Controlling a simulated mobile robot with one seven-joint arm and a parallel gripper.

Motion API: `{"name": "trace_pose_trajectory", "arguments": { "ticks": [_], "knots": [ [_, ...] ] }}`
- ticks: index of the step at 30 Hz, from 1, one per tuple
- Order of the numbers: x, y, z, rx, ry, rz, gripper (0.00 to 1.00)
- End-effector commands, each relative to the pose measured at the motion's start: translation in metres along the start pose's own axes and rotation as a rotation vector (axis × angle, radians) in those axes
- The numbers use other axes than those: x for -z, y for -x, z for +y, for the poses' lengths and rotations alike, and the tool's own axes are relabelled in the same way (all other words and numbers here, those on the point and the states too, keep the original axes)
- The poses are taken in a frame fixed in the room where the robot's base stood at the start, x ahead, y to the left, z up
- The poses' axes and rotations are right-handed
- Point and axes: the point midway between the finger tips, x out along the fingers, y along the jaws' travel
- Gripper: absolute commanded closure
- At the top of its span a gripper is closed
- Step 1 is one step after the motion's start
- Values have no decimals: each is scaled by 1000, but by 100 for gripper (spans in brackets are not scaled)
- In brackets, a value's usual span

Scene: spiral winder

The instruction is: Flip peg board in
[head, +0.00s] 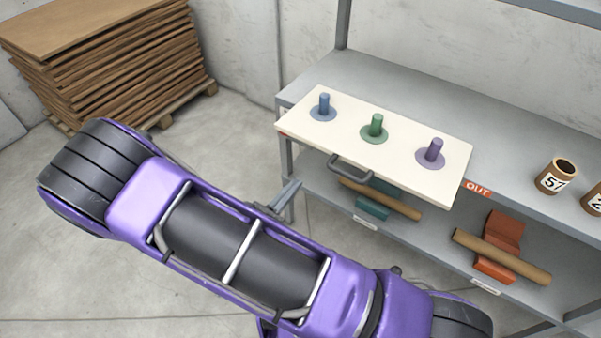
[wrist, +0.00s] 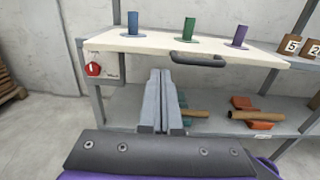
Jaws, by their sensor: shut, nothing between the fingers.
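The peg board (head: 405,168) is a cream panel lying flat at the top shelf's front edge, overhanging it. It carries a blue peg (head: 324,104), a green peg (head: 376,125) and a purple peg (head: 434,152), all upright on round bases. A dark handle (head: 350,168) sticks out from its front edge. The board (wrist: 150,44) and its handle (wrist: 198,61) also show in the wrist view. My gripper (head: 291,187) is shut and empty, apart from the handle, below and left of it. In the wrist view its fingers (wrist: 161,82) are together.
An orange "OUT" label (head: 478,188) is on the shelf edge right of the board. A red knob (wrist: 93,69) is under its left end. Numbered brown cups (head: 556,176) stand at right. Tubes (head: 500,256) rest on coloured blocks below. A cardboard stack (head: 110,60) stands back left.

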Motion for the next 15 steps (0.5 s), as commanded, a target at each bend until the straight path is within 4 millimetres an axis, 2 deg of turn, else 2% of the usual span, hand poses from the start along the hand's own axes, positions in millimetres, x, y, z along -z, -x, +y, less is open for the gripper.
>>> {"name": "trace_pose_trajectory", "arguments": {
  "ticks": [9,15],
  "knots": [
    [0,-67,-1,5,-1,-1,100],
    [1,-103,-1,2,0,0,100]
  ]
}}
